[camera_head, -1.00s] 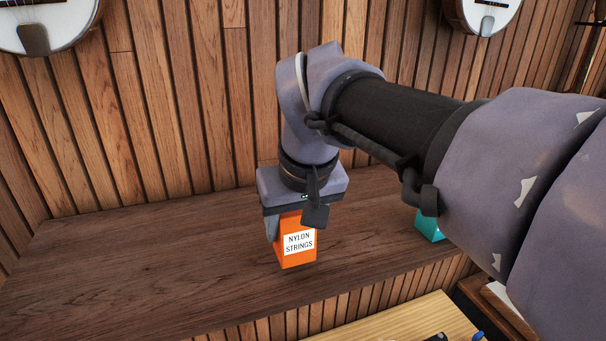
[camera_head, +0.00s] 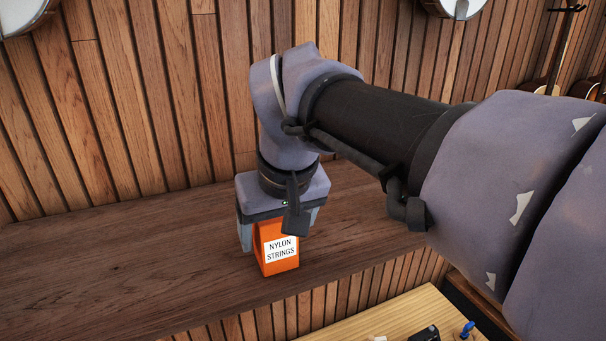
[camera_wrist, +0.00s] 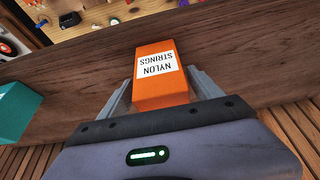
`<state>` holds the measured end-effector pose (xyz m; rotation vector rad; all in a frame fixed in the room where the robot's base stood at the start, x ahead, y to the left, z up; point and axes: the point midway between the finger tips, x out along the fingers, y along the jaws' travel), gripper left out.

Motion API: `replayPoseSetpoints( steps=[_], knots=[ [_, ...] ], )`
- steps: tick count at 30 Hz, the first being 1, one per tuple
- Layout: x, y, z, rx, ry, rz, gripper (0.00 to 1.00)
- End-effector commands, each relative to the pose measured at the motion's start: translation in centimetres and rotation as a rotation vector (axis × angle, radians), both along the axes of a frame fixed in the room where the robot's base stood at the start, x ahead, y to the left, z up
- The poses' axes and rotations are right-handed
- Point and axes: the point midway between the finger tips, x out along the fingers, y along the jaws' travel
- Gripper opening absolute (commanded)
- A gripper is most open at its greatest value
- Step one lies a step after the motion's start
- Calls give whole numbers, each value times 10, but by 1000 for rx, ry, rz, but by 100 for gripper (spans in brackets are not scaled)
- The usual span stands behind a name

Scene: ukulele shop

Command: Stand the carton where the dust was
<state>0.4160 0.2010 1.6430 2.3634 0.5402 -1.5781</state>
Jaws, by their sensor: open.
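The orange carton (camera_head: 275,262), with a white "NYLON STRINGS" label, stands upright on the brown wooden shelf (camera_head: 110,270). My gripper (camera_head: 279,238) is above and around it, pointing down, with its fingers apart on either side of the carton. In the wrist view the carton (camera_wrist: 161,92) sits between the two open fingers, and its base is partly hidden by my gripper. No dust can be made out on the shelf.
A teal box (camera_wrist: 17,110) stands on the shelf to one side in the wrist view. A slatted wood wall (camera_head: 130,110) rises behind the shelf. A lighter wooden table (camera_head: 400,320) with small items lies lower in front. The shelf's left part is bare.

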Motion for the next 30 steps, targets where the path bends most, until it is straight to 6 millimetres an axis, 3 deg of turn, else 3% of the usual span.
replayPoseSetpoints(
  steps=[4,9,15,30],
  knots=[
    [-6,-3,25,1,-2,0,74],
    [-23,-11,75,1,-2,0,74],
    [-38,-18,110,1,-2,0,74],
    [-42,-20,114,2,-4,0,74]
  ],
)
